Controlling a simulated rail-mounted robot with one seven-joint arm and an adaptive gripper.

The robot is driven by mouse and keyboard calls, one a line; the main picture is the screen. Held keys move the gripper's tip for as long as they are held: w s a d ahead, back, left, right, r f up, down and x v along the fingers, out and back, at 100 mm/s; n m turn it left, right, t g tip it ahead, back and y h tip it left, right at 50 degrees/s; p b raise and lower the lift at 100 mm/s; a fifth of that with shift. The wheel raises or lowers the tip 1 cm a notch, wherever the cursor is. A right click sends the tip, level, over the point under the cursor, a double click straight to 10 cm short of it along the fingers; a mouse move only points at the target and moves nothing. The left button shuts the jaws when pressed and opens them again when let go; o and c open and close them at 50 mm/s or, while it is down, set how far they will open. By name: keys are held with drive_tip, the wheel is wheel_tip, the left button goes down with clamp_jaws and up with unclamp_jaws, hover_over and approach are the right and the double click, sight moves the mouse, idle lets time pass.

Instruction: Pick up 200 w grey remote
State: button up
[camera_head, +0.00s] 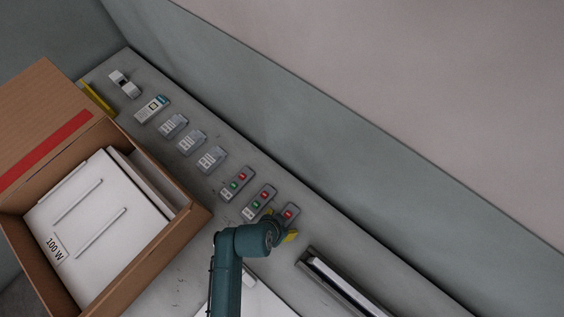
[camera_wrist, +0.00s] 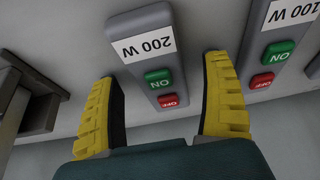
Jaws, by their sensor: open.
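A grey remote (camera_wrist: 150,62) with a white label reading 200 W, a green ON button and a red OFF button lies between the fingertips of my gripper (camera_wrist: 160,95) in the wrist view. My gripper's yellow fingers are open, one to each side of the remote, with a gap on both sides. In the head view my gripper (camera_head: 284,228) is over the nearest remote (camera_head: 290,213) of the row and hides part of it.
Two more red-and-green-button remotes (camera_head: 237,183) (camera_head: 258,202) and several grey boxes (camera_head: 191,142) continue the row along the wall. A cardboard box (camera_head: 175,234) with a white 100 W housing (camera_head: 92,225) stands left. A dark metallic bar (camera_head: 338,284) lies to the right.

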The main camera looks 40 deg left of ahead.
drive_tip(key=c, duration=1.3)
drive_tip(key=shift+r, duration=0.1)
drive_tip(key=shift+c, duration=0.2)
